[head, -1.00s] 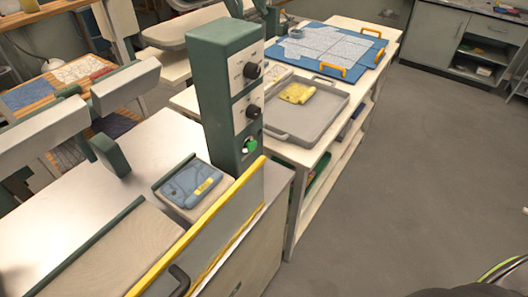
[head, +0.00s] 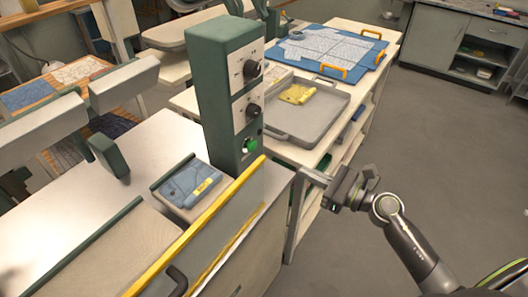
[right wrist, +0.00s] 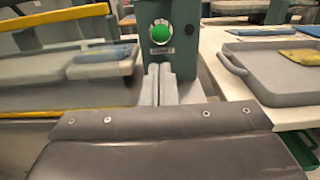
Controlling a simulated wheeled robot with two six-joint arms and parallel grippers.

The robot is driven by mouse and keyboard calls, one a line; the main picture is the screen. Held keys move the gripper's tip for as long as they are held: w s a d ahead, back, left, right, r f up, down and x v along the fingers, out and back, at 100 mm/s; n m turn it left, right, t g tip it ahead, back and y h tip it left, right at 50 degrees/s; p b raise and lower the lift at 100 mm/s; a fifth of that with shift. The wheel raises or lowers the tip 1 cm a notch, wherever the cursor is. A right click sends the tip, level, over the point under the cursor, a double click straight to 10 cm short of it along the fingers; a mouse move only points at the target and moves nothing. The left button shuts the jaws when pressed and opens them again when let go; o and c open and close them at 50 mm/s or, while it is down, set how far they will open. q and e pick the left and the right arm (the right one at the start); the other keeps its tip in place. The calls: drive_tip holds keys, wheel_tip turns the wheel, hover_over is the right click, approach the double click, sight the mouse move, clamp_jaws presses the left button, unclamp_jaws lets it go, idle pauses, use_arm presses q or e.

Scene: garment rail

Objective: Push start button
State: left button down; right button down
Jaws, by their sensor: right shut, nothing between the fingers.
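In the right wrist view the button (right wrist: 158,34) is round, bright green and set in a light ring. My right gripper (head: 314,177) is shut and empty, to the right of the column and apart from the button. In the right wrist view its fingertips (right wrist: 157,84) are together and appear just below the button. My left gripper is not in view.
A yellow-edged guard panel (head: 210,222) stands in front of the column's left side. A grey tray (head: 310,115) with a yellow cloth (head: 297,93) lies on the white table behind. A folded blue garment (head: 186,183) lies left of the column. Floor at right is open.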

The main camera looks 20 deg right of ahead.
drive_tip(key=shift+w, duration=0.1)
drive_tip(key=p, duration=0.6)
approach(254, 147)
drive_tip(key=x, duration=0.6)
drive_tip(key=shift+w, duration=0.15)
drive_tip(key=shift+w+a+f, duration=0.1)
drive_tip(key=shift+w+a, duration=0.1)
drive_tip(key=shift+w, duration=0.1)
